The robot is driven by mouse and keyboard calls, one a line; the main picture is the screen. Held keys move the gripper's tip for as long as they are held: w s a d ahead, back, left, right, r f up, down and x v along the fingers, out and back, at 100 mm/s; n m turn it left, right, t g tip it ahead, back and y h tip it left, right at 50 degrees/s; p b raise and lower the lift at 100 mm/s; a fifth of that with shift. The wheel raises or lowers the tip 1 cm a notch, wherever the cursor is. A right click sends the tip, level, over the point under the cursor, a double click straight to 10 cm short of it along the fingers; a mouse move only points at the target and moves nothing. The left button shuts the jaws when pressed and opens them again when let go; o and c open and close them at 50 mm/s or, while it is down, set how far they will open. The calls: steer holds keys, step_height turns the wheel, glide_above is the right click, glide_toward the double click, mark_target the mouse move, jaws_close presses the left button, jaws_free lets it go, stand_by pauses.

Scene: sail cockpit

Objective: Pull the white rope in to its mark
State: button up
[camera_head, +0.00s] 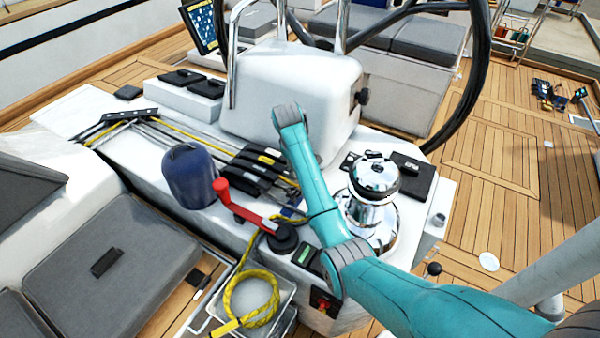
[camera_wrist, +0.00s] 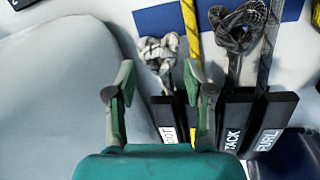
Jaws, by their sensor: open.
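A white-and-grey flecked rope (camera_wrist: 158,55) shows in the wrist view, bunched just above a black clutch whose label is partly hidden. My gripper (camera_wrist: 158,85) is open, its two green fingers spread on either side below this rope. Nothing is visible between the fingertips, and I cannot tell their height above it. A yellow rope (camera_wrist: 192,28) runs close to the right finger. No mark on the white rope can be made out. In the head view, the row of black clutches (camera_head: 262,165) sits on the white console, and my gripper is hidden by my arm.
Clutches labelled TACK (camera_wrist: 232,132) and FURL (camera_wrist: 272,128) stand to the right, with a dark grey rope (camera_wrist: 238,28) above. A chrome winch (camera_head: 372,195), red-handled crank (camera_head: 245,210), blue drum (camera_head: 189,176) and white pedestal (camera_head: 290,90) crowd the console. A yellow rope coil (camera_head: 250,300) lies in a tray.

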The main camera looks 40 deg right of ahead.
steer(key=shift+d+f, duration=0.25)
steer(key=shift+f, duration=0.85)
steer(key=shift+d+f, duration=0.2)
steer(key=shift+f, duration=0.85)
jaws_close()
